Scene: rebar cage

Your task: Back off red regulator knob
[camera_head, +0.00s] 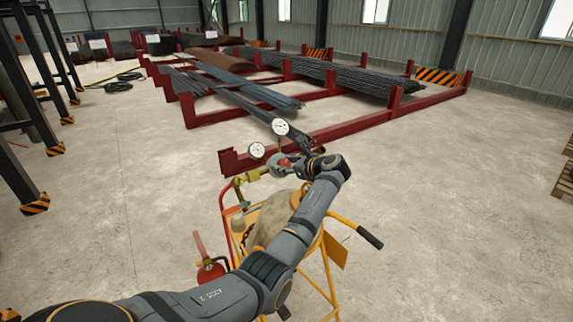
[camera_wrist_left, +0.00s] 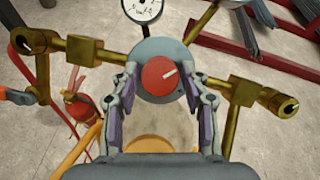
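In the head view the knob (camera_head: 284,162) shows just left of my left gripper (camera_head: 297,165). In the left wrist view my left gripper (camera_wrist_left: 160,78) has one finger on each side of the knob. The fingers are apart, with a narrow gap between each tip and the red rim; contact is not clear. My right gripper is in neither view.
White-faced gauges (camera_head: 257,150) stand by the regulator, and brass fittings (camera_wrist_left: 84,50) flank it. An orange cart (camera_head: 334,250) carries the cylinder. A red extinguisher (camera_head: 210,272) is at its left.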

